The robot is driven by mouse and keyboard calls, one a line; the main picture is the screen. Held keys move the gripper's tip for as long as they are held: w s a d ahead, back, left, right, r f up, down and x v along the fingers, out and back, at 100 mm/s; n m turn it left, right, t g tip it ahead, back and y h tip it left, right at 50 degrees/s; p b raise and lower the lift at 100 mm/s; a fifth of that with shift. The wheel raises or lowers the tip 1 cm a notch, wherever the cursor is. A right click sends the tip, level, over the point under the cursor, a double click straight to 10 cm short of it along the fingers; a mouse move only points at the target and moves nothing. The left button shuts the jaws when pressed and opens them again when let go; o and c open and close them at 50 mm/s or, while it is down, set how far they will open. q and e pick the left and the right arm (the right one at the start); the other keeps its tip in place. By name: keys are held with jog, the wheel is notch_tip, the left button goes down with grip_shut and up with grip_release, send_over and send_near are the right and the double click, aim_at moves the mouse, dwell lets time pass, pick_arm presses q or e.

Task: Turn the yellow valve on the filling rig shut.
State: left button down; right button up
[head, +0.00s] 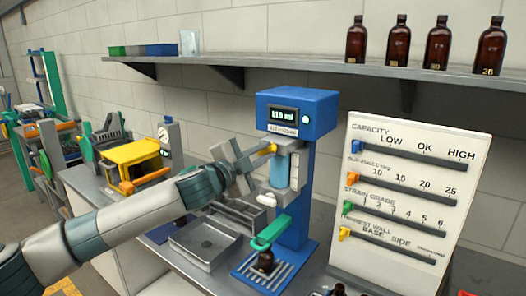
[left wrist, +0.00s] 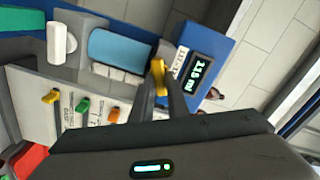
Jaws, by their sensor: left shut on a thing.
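The blue filling rig (head: 300,180) stands on the bench in the middle of the head view. Its display reads about 115 ml. The yellow valve (head: 265,150) is on the left of the rig's head, below the display. My left gripper (head: 256,157) reaches it from the left and is shut on it. In the left wrist view the yellow valve (left wrist: 159,77) sits between the two fingertips of my left gripper (left wrist: 160,85), beside the display (left wrist: 198,73). A light blue cylinder (head: 280,172) is below the valve. My right gripper is not in view.
A small dark bottle (head: 266,260) stands on the rig's base by a green handle (head: 270,233). A metal tray (head: 205,243) lies to the left. A white slider board (head: 408,190) stands close on the right. Several amber bottles (head: 437,42) stand on the shelf above.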

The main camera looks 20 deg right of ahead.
pick_arm(q)
jog(key=m, duration=0.5)
jog(key=shift+f, duration=0.15)
jog(key=shift+m, duration=0.4)
jog(key=c, duration=1.7)
grip_release()
jog(key=shift+b+v, duration=0.3)
jog(key=shift+v, duration=0.5)
jog(key=shift+b+v, duration=2.8)
jog(key=shift+v, duration=5.1)
